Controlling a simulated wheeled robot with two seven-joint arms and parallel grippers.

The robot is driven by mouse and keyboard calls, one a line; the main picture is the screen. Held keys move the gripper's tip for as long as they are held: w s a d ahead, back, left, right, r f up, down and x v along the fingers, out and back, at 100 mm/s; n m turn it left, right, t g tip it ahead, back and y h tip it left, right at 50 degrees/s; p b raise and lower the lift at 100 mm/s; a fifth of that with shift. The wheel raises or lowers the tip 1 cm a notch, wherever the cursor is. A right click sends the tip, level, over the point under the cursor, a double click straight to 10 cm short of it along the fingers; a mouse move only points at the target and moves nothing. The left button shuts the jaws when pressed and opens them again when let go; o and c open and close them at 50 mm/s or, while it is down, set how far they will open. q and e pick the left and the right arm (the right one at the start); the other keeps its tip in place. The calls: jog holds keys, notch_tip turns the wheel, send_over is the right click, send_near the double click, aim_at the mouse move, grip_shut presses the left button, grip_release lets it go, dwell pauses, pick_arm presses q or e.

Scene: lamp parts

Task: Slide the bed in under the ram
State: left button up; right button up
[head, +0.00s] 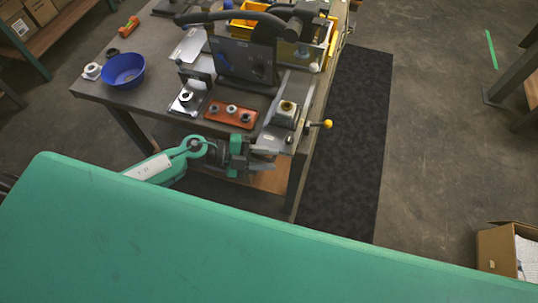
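The sliding bed (284,115) is a pale metal block at the front right of the bench, with a round fitting on top. A rod with a yellow knob (327,124) sticks out to its right. The dark press (245,62) with a long black lever stands behind it; the ram itself is hard to make out at this size. The bed appears forward of the press head. My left gripper (272,157) is in front of the bench's front edge, just below the bed in the picture. Its fingers point right, look apart and hold nothing visible. My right gripper is out of view.
A red-brown block with several round parts (231,114) and a small metal fixture (187,98) sit left of the bed. A blue bowl (123,70) and a white ring-shaped part (92,71) are at the left. Yellow bins (248,17) stand behind. A dark mat (350,140) lies right of the bench.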

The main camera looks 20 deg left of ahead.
aim_at(273, 147)
pick_arm(q)
jog(key=shift+w+d, duration=0.1)
jog(key=shift+d, duration=0.25)
jog(key=shift+c, duration=0.4)
jog(key=shift+f, duration=0.15)
grip_shut()
jog(key=w, duration=0.4)
jog(key=shift+f, duration=0.15)
jog(key=shift+s, duration=0.1)
